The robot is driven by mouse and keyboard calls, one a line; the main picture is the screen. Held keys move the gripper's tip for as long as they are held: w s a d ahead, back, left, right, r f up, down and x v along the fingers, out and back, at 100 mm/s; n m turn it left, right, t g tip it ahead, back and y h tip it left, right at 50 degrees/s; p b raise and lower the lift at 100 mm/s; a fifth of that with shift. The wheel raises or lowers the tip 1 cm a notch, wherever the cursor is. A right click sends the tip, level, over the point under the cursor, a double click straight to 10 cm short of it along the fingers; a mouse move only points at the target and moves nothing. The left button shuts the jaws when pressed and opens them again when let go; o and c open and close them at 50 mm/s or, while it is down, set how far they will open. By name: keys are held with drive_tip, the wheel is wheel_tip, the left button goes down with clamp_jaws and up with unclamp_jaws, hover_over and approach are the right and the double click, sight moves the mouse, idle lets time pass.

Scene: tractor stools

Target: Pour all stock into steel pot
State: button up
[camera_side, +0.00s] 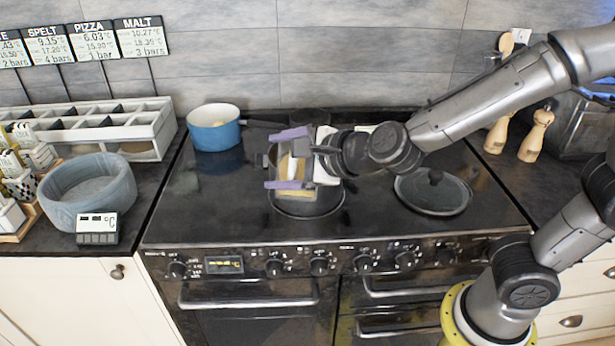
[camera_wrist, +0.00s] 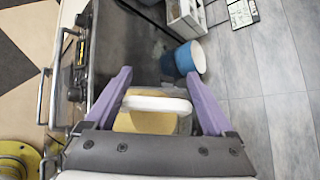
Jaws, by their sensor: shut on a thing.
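My gripper (camera_side: 288,160) has purple fingers and is shut on a see-through jug with a white handle (camera_wrist: 157,104). Yellowish stock (camera_wrist: 147,123) shows just below the handle in the wrist view. In the side view the jug (camera_side: 296,192) is largely hidden by the fingers, and I cannot tell its exact tilt. It is over the front left part of the hob. A round dark form (camera_side: 318,207), perhaps the steel pot or a hob ring, lies directly below and behind it. Its inside is hidden.
A blue saucepan (camera_side: 213,137) stands at the hob's back left; it also shows in the wrist view (camera_wrist: 181,61). A round lid (camera_side: 432,199) lies on the right. A grey-blue bowl (camera_side: 88,192) and a small timer (camera_side: 97,229) are on the left counter. The front middle of the hob is clear.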

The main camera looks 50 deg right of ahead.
sight(284, 146)
drive_tip(key=shift+f, duration=0.75)
drive_tip(key=shift+d+r, duration=0.1)
idle(0.3)
drive_tip(key=shift+w+d+r+m+g+y, duration=0.2)
drive_tip(key=shift+r+m+g+y, duration=0.1)
drive_tip(key=shift+r, duration=0.15)
drive_tip(key=shift+w+d+r+m+g+y, duration=0.1)
drive_tip(key=shift+d+r+m+g+y, duration=0.1)
drive_tip(key=shift+r+m+g+y, duration=0.15)
drive_tip(key=shift+w+d+r+m+y, duration=0.2)
drive_tip(key=shift+d+r+m+y, duration=0.05)
drive_tip(key=shift+r, duration=0.25)
idle(0.5)
drive_tip(key=shift+w+d+r+g, duration=0.1)
drive_tip(key=shift+w+r+g, duration=0.05)
drive_tip(key=shift+r+g, duration=0.2)
drive_tip(key=shift+w+d+r+m+g+y, duration=0.55)
drive_tip(key=shift+d+r+m+g+y, duration=0.15)
drive_tip(key=shift+d+r+m+y, duration=0.15)
idle(2.2)
drive_tip(key=shift+f, duration=0.7)
drive_tip(key=shift+f, duration=0.3)
